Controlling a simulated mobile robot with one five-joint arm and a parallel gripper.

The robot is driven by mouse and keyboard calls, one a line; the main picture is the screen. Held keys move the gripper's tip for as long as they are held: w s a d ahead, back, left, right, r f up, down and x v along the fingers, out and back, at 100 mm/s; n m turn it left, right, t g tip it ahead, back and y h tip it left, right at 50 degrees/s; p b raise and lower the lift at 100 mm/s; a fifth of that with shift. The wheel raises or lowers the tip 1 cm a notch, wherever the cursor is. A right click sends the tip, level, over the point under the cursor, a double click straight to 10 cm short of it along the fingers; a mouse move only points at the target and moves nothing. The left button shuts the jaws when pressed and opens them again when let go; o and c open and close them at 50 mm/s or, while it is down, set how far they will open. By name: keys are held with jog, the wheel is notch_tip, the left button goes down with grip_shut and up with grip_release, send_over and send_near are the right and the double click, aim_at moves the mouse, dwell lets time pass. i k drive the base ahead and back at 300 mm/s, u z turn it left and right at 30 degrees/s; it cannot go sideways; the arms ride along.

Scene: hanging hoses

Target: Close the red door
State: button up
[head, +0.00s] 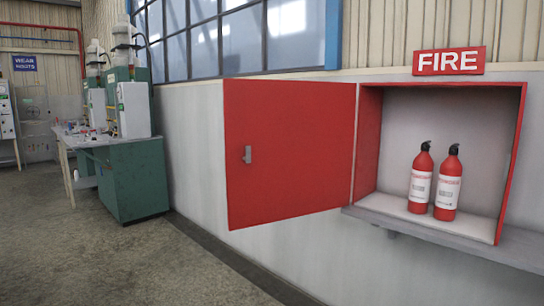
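The red door (300,150) stands wide open in the head view. It is hinged on the left side of the red fire cabinet (522,125) and swings out to the left, away from the opening. A small grey handle (247,154) sits near the door's free left edge. The cabinet's pale inside is exposed. Two red fire extinguishers (421,180) with white labels and black tops stand upright side by side in it. My gripper is not in view.
A grey ledge (450,240) runs along the wall under the cabinet. A red FIRE sign (449,61) is above it. A green workbench (135,180) with equipment stands at the left. The floor (130,260) in front of the door is clear.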

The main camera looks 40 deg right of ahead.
aim_at(300, 134)
jog(key=u, duration=0.5)
jog(key=i, duration=2.9)
jog(key=z, duration=4.2)
jog(key=i, duration=0.15)
jog(key=u, duration=2.35)
jog(key=k, duration=0.25)
jog(key=z, duration=1.65)
jog(key=i, duration=1.05)
jog(key=z, duration=0.2)
